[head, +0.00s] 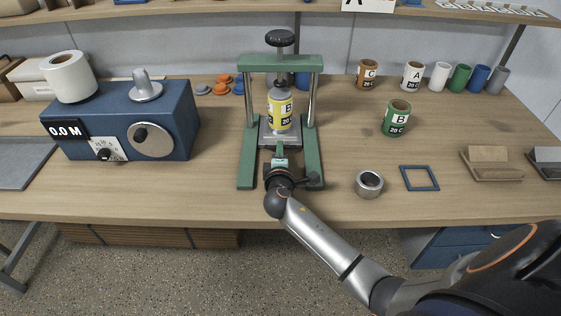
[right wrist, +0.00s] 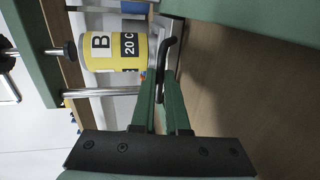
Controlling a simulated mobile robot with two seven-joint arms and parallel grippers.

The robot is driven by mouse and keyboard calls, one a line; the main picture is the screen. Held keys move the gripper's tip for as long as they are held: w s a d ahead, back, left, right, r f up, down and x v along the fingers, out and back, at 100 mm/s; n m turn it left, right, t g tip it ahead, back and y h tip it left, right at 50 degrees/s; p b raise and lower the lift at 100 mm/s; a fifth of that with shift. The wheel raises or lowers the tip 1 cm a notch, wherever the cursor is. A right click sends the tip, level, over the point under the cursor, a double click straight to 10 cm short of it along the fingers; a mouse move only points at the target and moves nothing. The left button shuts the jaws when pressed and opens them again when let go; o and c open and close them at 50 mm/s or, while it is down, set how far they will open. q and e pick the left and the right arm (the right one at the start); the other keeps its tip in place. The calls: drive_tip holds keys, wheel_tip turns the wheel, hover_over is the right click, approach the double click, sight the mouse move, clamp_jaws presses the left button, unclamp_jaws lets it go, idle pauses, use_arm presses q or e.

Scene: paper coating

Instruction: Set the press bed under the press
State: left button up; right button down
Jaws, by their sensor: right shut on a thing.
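The green press (head: 311,62) stands on the bench, with a black knob (head: 280,38) on its screw at the top. The press bed (head: 266,138) is a grey plate between the press's legs. A yellow can (head: 279,108) marked B 20 C stands upright on it, below the screw. In the right wrist view the can (right wrist: 112,50) shows sideways beside the bed's dark handle (right wrist: 171,48). My right gripper (head: 280,150) is at the front of the bed; its green fingers (right wrist: 164,82) are shut on the handle. My left gripper is not in view.
A blue device (head: 180,110) with a 0.0 M display stands left of the press. A metal ring-like cup (head: 369,184) and a blue frame (head: 419,178) lie to the right. A green can (head: 396,118) and several coloured cups stand behind them.

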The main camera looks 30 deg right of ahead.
drive_tip(key=shift+w+d, duration=0.35)
drive_tip(key=shift+w, duration=0.2)
drive_tip(key=shift+r, duration=0.1)
drive_tip(key=shift+w+d+r, duration=0.1)
drive_tip(key=c, duration=0.9)
unclamp_jaws()
drive_tip(key=shift+w, duration=0.1)
drive_tip(key=shift+c, duration=0.2)
drive_tip(key=v, duration=1.2)
drive_tip(key=shift+s, duration=0.2)
drive_tip(key=shift+a, duration=0.25)
